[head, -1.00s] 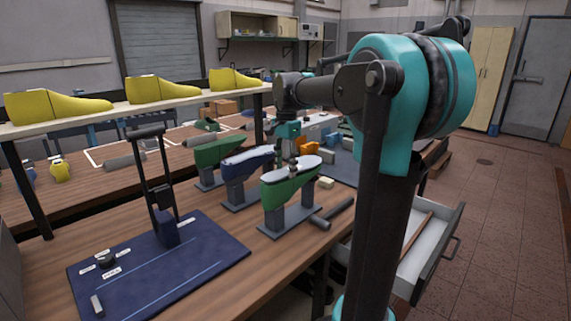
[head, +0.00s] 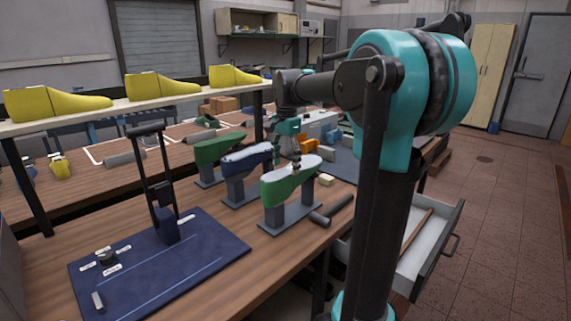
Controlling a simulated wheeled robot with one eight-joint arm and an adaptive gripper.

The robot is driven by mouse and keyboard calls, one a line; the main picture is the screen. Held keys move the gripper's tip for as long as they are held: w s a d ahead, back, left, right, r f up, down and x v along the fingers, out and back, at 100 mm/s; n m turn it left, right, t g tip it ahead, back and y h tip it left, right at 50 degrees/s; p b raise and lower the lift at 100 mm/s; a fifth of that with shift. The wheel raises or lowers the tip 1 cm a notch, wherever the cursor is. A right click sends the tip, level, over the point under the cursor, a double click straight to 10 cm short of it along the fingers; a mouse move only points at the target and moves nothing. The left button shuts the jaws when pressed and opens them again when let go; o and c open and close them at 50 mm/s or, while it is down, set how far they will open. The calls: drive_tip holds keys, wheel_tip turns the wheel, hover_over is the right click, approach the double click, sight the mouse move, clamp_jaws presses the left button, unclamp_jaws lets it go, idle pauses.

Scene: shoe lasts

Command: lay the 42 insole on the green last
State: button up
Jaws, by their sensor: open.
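The front green last (head: 284,192) stands on a grey base on the near bench. A white insole (head: 275,176) lies along its top; its size number is too small to read. My gripper (head: 297,166) is open, just above the far right part of this insole. I cannot tell whether its fingertips touch the insole. A second green last (head: 218,148) stands further back with no pale insole visible on top. A blue last (head: 243,168) between them has a pale top.
A dark blue mat (head: 150,268) with a black stand (head: 164,200) lies at left. A dark cylinder (head: 330,211) and a pale block (head: 326,180) lie right of the front last. Yellow lasts (head: 160,86) line the shelf. A drawer (head: 420,262) hangs open at right.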

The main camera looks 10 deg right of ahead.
wheel_tip(320, 180, up, 12)
idle(0.5)
drive_tip(key=shift+d, duration=0.1)
